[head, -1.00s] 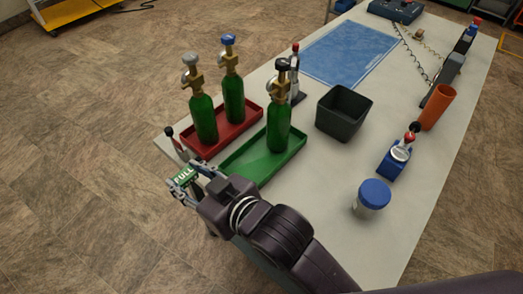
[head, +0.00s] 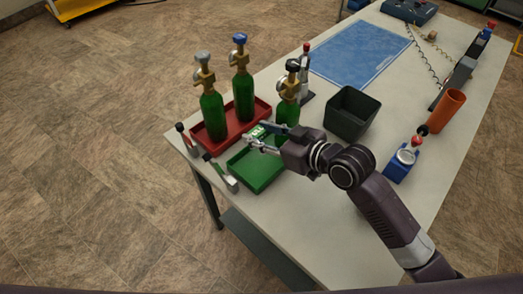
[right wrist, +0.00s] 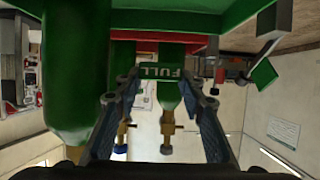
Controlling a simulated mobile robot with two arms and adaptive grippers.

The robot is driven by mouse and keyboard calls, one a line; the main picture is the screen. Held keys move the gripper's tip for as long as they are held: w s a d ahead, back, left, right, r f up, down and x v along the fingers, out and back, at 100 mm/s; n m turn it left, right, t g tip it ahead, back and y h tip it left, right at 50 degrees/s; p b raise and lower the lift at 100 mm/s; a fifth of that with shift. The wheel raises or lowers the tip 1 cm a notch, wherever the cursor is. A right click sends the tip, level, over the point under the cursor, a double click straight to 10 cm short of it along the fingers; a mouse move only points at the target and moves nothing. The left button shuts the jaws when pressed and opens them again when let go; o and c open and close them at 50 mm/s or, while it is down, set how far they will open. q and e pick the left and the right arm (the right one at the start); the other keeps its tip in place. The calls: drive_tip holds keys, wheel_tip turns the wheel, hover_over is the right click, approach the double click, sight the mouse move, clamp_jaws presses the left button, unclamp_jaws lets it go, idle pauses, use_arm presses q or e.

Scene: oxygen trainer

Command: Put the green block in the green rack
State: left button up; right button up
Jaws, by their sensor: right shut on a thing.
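The green block (right wrist: 160,72), marked "FULL", is between the fingertips of my right gripper (right wrist: 162,88), which is shut on it in the right wrist view. In the head view my right gripper (head: 257,139) is above the far part of the green rack (head: 260,172), beside the cylinder with the black top. The block shows only as a small bit (head: 257,131) there. The green rack is a shallow tray. A green cylinder with a black top (head: 288,108) stands at its far end, partly hidden by my gripper. My left gripper is not in view.
A red rack (head: 258,109) with a grey-topped cylinder (head: 212,115) and a blue-topped cylinder (head: 243,92) is just behind. A dark bin (head: 350,115) stands to the right. The near part of the green rack is bare.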

wheel_tip(320, 180, down, 7)
drive_tip(key=shift+s+f, duration=0.1)
drive_tip(key=shift+w+d+f, duration=0.1)
drive_tip(key=shift+w+f, duration=0.1)
drive_tip(key=shift+f, duration=0.25)
drive_tip(key=o, duration=0.6)
drive_tip(key=shift+o, duration=0.3)
drive_tip(key=shift+d, duration=0.1)
drive_tip(key=b+v, duration=0.1)
drive_tip(key=v, duration=1.1)
drive_tip(key=shift+f, duration=0.1)
